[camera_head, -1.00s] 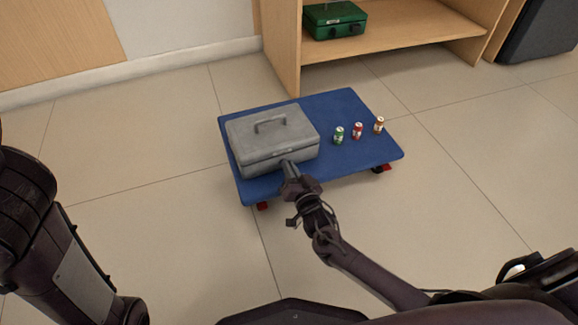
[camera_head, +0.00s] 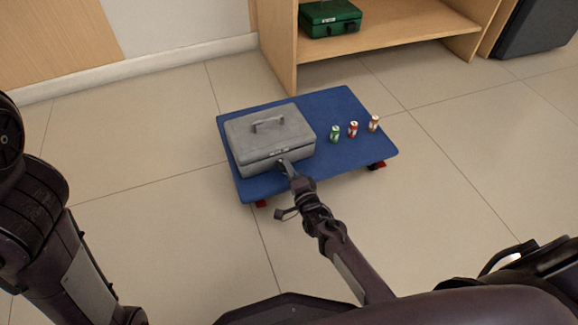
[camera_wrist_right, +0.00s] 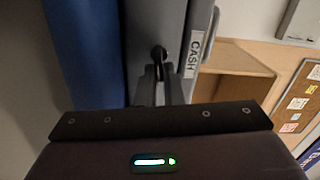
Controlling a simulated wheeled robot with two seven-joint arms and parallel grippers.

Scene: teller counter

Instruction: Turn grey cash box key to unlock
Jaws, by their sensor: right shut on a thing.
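The grey cash box (camera_head: 270,137) sits closed on the blue platform, its handle lying on top of the lid. My right gripper (camera_head: 283,164) is at the box's front face. In the right wrist view the gripper (camera_wrist_right: 159,80) is shut on the small dark key (camera_wrist_right: 158,53) at the front of the grey box (camera_wrist_right: 150,20), beside a white CASH label (camera_wrist_right: 194,52). The key's exact angle is hard to tell. My left arm shows at the left edge of the head view, but its gripper is out of frame.
The blue wheeled platform (camera_head: 345,110) carries green (camera_head: 335,133), red (camera_head: 353,129) and orange-and-white (camera_head: 374,123) cans right of the box. A green cash box (camera_head: 330,18) is on the wooden shelf (camera_head: 400,38) behind. Floor around the platform is clear.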

